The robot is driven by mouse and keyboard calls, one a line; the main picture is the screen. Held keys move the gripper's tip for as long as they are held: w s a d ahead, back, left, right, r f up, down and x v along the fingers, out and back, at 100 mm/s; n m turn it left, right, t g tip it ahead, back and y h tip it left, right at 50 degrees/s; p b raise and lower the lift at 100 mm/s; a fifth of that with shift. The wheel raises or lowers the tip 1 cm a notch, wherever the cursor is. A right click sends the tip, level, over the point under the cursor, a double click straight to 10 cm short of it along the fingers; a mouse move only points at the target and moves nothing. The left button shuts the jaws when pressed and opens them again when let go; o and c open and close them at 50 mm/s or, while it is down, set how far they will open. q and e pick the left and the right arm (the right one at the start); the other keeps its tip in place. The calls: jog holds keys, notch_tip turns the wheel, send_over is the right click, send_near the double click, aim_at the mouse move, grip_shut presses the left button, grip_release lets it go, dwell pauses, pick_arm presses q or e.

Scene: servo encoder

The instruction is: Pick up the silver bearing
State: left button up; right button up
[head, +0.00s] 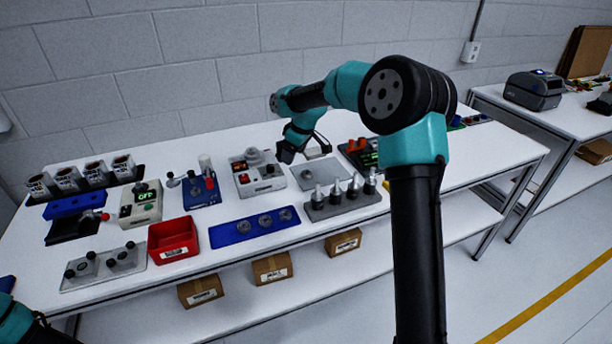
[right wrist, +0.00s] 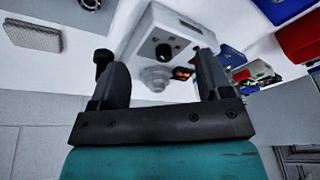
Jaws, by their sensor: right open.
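Several silver bearings show in the head view. Three of them, including the middle silver bearing (head: 265,220), sit in a row on a long blue tray (head: 226,236) near the table's front. My right gripper (head: 287,154) is behind that tray, above the table and beside a white-grey device with a round grey top (head: 252,156). In the right wrist view its two black fingers (right wrist: 160,66) are apart with nothing held between them. The white device (right wrist: 170,35) shows beyond the fingers. My left gripper is outside the view; only part of my left arm shows at bottom left.
A red bin (head: 173,240) stands left of the blue tray. A grey holder with several upright pegs (head: 340,204) stands to its right. A flat grey plate (head: 316,174) lies behind that holder. Labelled cups (head: 68,178) line the far left.

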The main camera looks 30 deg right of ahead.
jog(key=w+d+r+n+g+h, duration=0.2)
jog(key=w+d+r+n, duration=0.2)
jog(key=d+n, duration=0.3)
jog(key=n, duration=0.5)
jog(key=shift+w+d, duration=0.25)
jog(key=shift+w, duration=0.15)
jog(key=shift+f, duration=0.1)
send_over(306, 171)
jog(key=s, duration=0.1)
jog(key=f, duration=1.2)
jog(key=shift+s+a, duration=0.1)
jog(key=shift+a, duration=0.15)
jog(key=shift+f, duration=0.15)
jog(key=shift+f, duration=2.5)
jog(key=shift+c, duration=0.2)
